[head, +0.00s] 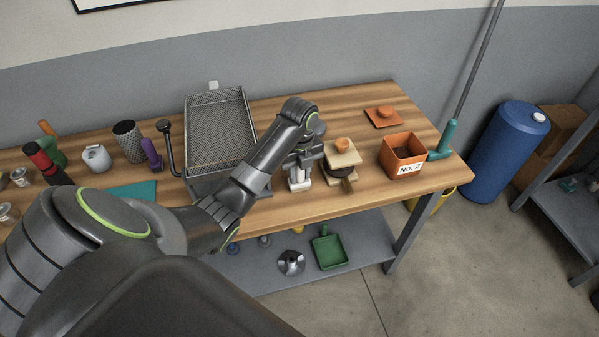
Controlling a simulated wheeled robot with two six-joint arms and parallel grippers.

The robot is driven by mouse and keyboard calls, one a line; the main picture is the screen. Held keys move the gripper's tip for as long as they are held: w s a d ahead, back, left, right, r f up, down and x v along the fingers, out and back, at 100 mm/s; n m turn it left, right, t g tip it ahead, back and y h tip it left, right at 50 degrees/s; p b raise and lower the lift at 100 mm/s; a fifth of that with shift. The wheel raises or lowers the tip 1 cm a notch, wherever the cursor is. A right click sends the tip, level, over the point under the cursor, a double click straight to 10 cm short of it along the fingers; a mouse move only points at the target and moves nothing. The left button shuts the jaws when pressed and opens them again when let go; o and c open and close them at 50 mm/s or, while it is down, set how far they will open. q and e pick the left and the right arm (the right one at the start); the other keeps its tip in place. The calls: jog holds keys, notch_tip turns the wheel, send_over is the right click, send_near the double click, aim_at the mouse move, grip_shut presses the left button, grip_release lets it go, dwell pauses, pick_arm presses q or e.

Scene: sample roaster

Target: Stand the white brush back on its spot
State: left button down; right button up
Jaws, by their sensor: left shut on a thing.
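My left arm reaches across the wooden table (258,215). My left gripper (299,174) points down near the table's front edge, just right of the mesh tray. It is shut on a small pale thing that I take to be the white brush (297,187). The gripper hides most of it, and I cannot tell whether its lower end touches the table. I cannot make out a marked spot for the brush. My right gripper is not in view.
A pale block (342,153) with an orange knob and dark parts stands close right of the gripper. Further right are an orange box (403,158) marked "No. 2" and an orange lid (383,116). The mesh tray (217,130) stands left. Bare wood lies behind the block.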

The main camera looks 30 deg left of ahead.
pick_arm(q)
jog(key=shift+f, duration=0.15)
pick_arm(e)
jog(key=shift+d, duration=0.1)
pick_arm(q)
jog(key=c, duration=1.1)
grip_release()
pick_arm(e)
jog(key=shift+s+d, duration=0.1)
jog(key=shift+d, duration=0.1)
pick_arm(q)
jog(key=shift+r, duration=0.55)
notch_tip(320, 180, up, 11)
jog(key=p, duration=1)
jog(key=shift+r, duration=0.15)
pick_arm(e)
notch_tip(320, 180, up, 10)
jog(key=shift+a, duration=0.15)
